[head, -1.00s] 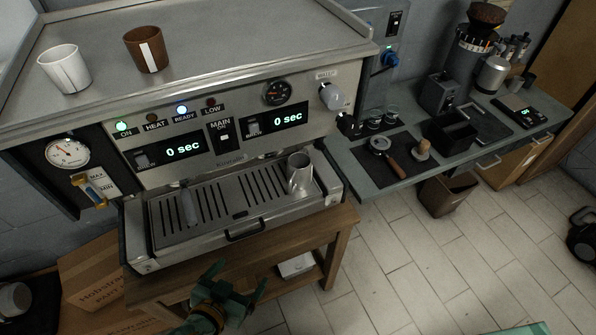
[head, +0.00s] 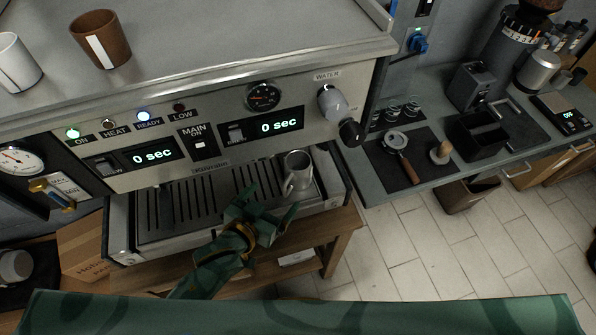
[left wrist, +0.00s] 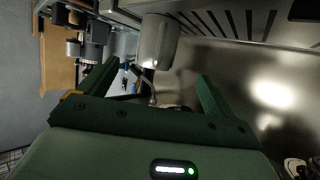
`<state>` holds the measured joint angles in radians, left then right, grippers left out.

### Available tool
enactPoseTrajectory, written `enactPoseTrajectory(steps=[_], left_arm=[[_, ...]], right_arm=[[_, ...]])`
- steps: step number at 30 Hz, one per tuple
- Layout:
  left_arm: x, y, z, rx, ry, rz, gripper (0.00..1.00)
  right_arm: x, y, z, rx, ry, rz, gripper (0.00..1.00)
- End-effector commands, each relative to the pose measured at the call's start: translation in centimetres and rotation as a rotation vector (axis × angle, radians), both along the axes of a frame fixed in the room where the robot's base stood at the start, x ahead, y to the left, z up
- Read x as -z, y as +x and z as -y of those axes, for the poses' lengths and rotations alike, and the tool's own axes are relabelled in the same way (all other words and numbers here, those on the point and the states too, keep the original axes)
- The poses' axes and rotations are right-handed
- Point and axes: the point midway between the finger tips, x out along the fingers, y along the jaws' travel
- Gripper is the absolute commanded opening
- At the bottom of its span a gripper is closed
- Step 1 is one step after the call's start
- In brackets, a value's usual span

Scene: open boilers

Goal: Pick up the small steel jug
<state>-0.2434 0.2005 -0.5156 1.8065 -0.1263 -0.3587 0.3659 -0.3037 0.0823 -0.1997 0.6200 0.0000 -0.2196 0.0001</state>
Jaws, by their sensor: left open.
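The small steel jug (head: 297,173) stands upright at the right end of the espresso machine's slotted drip tray (head: 163,222). My left gripper (head: 270,204) is open and empty, at the tray's front edge, just left of and in front of the jug. In the left wrist view the jug (left wrist: 158,42) shows beyond the open left gripper (left wrist: 157,70), between the lines of its two fingers and apart from them. My right gripper is not in view.
The machine's front panel (head: 230,140) rises behind the tray, with a water knob (head: 333,100) at upper right. A brown cup (head: 101,40) and a white cup (head: 16,62) stand on top. A side counter (head: 372,183) holds a portafilter (head: 398,150) and tamper (head: 440,152).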

Motion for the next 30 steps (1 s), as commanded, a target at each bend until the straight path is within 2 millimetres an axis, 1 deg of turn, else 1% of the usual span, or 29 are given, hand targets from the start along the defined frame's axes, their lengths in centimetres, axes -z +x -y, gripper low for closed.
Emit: enactPoseTrajectory(steps=[1, 3, 6, 12, 16, 19, 23, 28, 29, 30], left_arm=[[0.7, 1.1, 0.6, 0.000, 0.000, 0.002, 0.90], [1.2, 2.4, 1.2, 0.000, -0.001, 0.002, 0.90], [1.8, 3.6, 1.8, 0.000, -0.001, 0.000, 0.90], [2.5, 4.9, 2.6, 0.000, 0.000, 0.000, 0.90], [3.8, 6.4, 3.7, 0.001, 0.000, 0.000, 0.90], [4.3, 7.6, 4.3, 0.000, 0.000, 0.001, 0.90], [4.6, 8.3, 4.6, 0.000, 0.000, 0.000, 0.90], [4.5, 8.3, 4.6, 0.000, 0.000, 0.000, 0.90], [4.5, 8.3, 4.6, 0.000, 0.000, 0.000, 0.88], [4.5, 8.3, 4.6, 0.000, 0.000, 0.000, 0.77]], right_arm=[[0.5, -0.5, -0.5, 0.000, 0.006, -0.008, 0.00], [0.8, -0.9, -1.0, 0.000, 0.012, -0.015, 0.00], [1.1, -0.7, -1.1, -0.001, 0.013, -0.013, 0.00], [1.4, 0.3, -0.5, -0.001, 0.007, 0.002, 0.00], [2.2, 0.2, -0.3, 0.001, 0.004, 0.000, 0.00], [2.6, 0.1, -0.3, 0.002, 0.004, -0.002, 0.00], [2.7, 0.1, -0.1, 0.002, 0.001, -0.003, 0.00], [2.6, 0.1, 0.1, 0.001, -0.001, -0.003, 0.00], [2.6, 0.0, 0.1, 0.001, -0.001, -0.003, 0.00], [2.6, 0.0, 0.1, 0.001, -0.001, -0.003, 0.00]])
